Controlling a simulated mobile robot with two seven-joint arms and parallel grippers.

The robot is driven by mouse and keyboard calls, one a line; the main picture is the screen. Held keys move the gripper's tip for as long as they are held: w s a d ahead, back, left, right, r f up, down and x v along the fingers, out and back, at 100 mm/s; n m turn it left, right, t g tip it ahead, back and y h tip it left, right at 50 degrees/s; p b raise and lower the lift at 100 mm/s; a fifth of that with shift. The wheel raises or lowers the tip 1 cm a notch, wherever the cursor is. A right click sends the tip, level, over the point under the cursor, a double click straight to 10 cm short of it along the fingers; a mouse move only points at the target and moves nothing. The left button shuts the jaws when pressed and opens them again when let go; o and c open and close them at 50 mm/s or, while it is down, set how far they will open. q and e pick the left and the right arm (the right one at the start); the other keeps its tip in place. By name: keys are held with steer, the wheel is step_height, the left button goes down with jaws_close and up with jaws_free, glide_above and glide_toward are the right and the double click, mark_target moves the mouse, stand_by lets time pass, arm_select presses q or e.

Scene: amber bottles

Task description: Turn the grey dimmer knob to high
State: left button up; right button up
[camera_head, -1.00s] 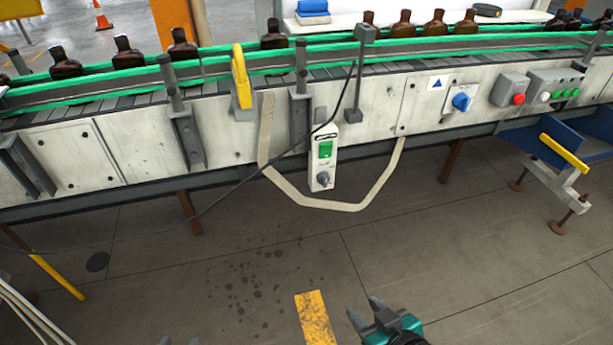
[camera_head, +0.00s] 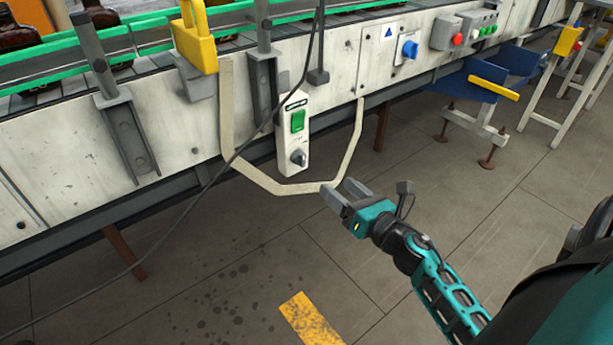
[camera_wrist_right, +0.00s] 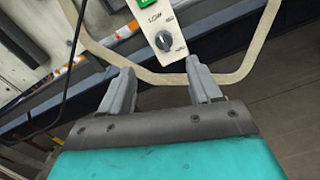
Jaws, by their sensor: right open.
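The grey dimmer knob (camera_head: 298,158) sits low on a white control box (camera_head: 285,167) that hangs on the conveyor's side, below a green switch (camera_head: 297,121). My right gripper (camera_head: 338,191) is open and empty, below and to the right of the knob, apart from it. In the right wrist view the knob (camera_wrist_right: 164,42) lies ahead of the open fingers (camera_wrist_right: 163,83), roughly between them, with the word LOW printed above it to the left. My left gripper is out of view.
A dark cable (camera_head: 237,160) runs down past the box's left side. A blue rotary switch (camera_head: 410,50) and a red button (camera_head: 457,39) sit further right. The floor in front is clear.

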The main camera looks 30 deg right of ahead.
mark_target(304, 160)
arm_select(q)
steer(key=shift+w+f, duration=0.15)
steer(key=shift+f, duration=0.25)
arm_select(e)
steer(key=w+n, duration=0.1)
steer(key=w, duration=0.3)
steer(key=w+n, duration=0.1)
steer(key=w, duration=0.4)
steer(key=w+n, duration=0.1)
steer(key=w, duration=0.3)
steer(key=shift+w+a+f, duration=0.25)
steer(key=shift+w+f, duration=0.05)
steer(key=shift+f, duration=0.1)
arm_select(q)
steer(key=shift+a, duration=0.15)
arm_select(e)
steer(key=c, duration=1)
